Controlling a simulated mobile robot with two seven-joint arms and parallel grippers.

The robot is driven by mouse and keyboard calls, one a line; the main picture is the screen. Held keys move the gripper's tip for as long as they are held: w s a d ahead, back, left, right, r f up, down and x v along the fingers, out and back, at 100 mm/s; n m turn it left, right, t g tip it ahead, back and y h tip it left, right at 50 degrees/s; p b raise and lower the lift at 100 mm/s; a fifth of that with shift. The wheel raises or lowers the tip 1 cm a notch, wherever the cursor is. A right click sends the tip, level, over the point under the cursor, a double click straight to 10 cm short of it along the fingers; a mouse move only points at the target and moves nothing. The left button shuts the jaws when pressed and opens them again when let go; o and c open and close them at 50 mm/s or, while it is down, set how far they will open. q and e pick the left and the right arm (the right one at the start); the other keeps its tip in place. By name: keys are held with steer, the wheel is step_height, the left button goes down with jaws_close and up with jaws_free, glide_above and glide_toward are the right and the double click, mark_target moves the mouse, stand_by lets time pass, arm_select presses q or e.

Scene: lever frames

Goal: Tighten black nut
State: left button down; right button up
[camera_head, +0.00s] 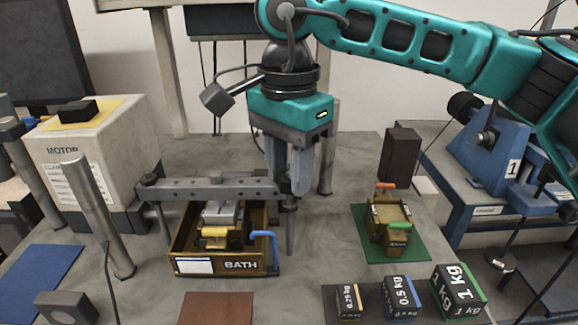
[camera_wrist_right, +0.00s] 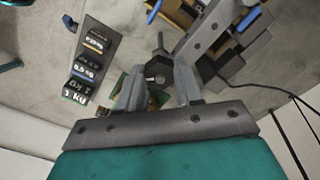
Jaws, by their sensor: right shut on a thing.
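The grey lever bar (camera_head: 210,188) lies across above the bath box, and it also shows in the wrist view (camera_wrist_right: 208,30). The black nut (camera_wrist_right: 158,69) sits by the end of the bar, on a thin upright rod. In the head view the nut (camera_head: 289,202) is small and partly hidden by the fingers. My right gripper (camera_head: 288,190) points straight down at the bar's right end. In the wrist view its fingers (camera_wrist_right: 158,78) stand on both sides of the nut, shut on it. My left gripper is not in view.
A box marked BATH (camera_head: 224,266) stands under the bar. A motor block (camera_head: 92,150) is at left. A small brass box stands on a green mat (camera_head: 412,250). Dark weights (camera_head: 400,297) line the front right. A blue machine (camera_head: 500,160) stands at far right.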

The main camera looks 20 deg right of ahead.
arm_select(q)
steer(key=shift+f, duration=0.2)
arm_select(e)
steer(key=shift+m, duration=0.3)
steer(key=m+b, duration=0.1)
steer(key=m, duration=0.2)
steer(key=shift+b, duration=0.3)
steer(key=m, duration=0.2)
steer(key=shift+w+m+b, duration=0.1)
steer(key=shift+m+b, duration=0.2)
steer(key=shift+b, duration=0.1)
steer(key=m, duration=0.3)
steer(key=shift+m+b, duration=0.3)
steer(key=shift+b, duration=0.1)
steer(key=m, duration=0.3)
steer(key=shift+m, duration=0.3)
steer(key=m+b, duration=0.1)
steer(key=m, duration=0.2)
steer(key=shift+m, duration=0.4)
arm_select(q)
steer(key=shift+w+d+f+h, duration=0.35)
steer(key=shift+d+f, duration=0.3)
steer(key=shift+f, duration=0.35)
arm_select(e)
steer(key=shift+m, duration=0.4)
